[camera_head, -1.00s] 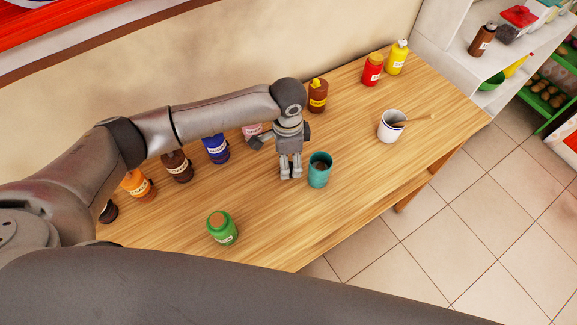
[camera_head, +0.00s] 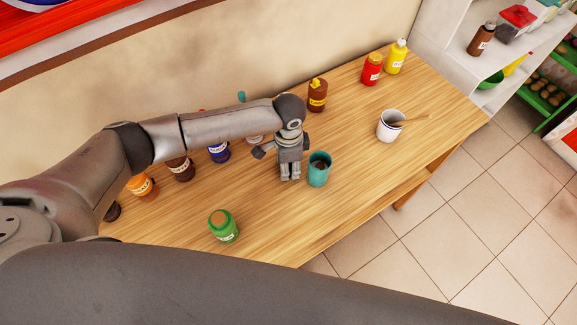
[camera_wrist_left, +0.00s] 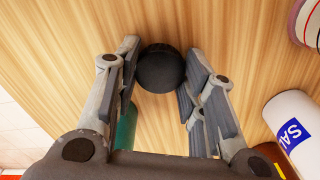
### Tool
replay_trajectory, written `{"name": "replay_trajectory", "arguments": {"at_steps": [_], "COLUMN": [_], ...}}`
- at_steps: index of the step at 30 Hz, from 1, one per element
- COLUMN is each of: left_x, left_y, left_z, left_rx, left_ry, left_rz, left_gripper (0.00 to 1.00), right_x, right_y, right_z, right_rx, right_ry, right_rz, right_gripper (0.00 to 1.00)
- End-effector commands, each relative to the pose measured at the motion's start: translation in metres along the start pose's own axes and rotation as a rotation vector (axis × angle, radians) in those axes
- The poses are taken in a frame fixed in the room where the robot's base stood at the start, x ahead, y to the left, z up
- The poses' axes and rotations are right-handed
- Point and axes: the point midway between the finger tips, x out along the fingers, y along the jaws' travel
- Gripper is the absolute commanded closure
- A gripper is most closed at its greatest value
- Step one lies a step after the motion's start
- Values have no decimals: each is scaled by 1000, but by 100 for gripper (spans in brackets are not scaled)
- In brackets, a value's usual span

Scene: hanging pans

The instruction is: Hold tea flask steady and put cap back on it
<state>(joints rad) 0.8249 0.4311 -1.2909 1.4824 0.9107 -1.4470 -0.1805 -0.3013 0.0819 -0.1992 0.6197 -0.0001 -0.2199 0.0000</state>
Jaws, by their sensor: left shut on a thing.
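The teal flask (camera_head: 318,170) stands upright on the wooden table with its top open and dark inside. Part of it shows in the left wrist view (camera_wrist_left: 126,128), behind a finger. My left gripper (camera_head: 290,176) points down at the table just left of the flask. In the left wrist view the gripper (camera_wrist_left: 160,75) is shut on a round black cap (camera_wrist_left: 161,68), which sits between the fingertips. In the head view the fingers hide the cap. My right gripper is not in view.
A green jar (camera_head: 222,226) stands at the front left. A white cup (camera_head: 390,125) is to the right. A brown bottle (camera_head: 317,95), a red bottle (camera_head: 372,69) and a yellow bottle (camera_head: 396,57) line the wall. The front middle of the table is clear.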

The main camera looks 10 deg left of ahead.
Motion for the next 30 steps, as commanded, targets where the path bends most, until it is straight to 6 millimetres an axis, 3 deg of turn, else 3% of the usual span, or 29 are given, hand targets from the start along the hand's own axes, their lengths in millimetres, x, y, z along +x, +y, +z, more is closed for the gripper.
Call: {"name": "replay_trajectory", "arguments": {"at_steps": [14,20,30], "left_x": [-6,-30,-93], "left_y": [0,-1,57], "left_z": [0,-1,4], "left_rx": [0,2,7], "left_ry": [2,5,4], "left_rz": [-1,-3,0], "left_gripper": [73,73,73], "right_x": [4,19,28], "right_y": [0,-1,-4], "right_z": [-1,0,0], "right_rx": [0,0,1], "right_ry": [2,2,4], "right_rz": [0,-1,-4], "right_gripper": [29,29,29]}}
